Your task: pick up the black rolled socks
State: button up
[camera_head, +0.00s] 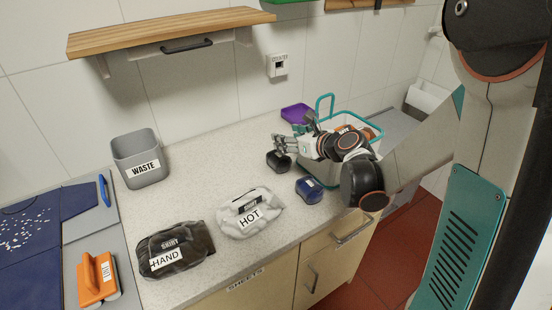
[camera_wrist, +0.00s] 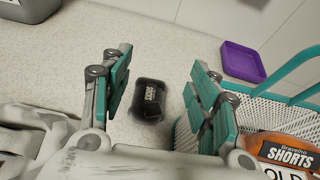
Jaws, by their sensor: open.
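The black rolled socks (camera_head: 278,162) lie on the speckled counter, left of the basket, as a small dark bundle. They also show in the wrist view (camera_wrist: 148,101), between the two fingers and beyond them, with a small white label whose print is hard to read. My gripper (camera_head: 284,145) is open and empty, just above and beside the socks in the head view. Its teal-padded fingers (camera_wrist: 162,88) stand wide apart in the wrist view, with the socks nearer the left finger. I see no contact between fingers and socks.
A white basket with a teal rim (camera_wrist: 262,103) stands close on the right, holding an orange item (camera_wrist: 284,150). A blue rolled bundle (camera_head: 309,190) lies nearby. A purple tray (camera_head: 297,113) is behind. White (camera_head: 250,212) and dark (camera_head: 174,249) bundles lie left, with a grey waste bin (camera_head: 140,160).

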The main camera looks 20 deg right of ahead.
jog(key=b, duration=0.3)
send_near(277, 154)
jog(key=x, duration=0.3)
jog(key=shift+w, duration=0.25)
jog(key=shift+w+a+f, duration=0.15)
jog(key=shift+w+f, duration=0.05)
jog(key=shift+f, duration=0.05)
jog(key=shift+b+x, duration=1.2)
jog(key=shift+x, duration=2.3)
jog(key=shift+r, duration=0.1)
jog(key=shift+c, duration=0.2)
jog(key=c, duration=0.8)
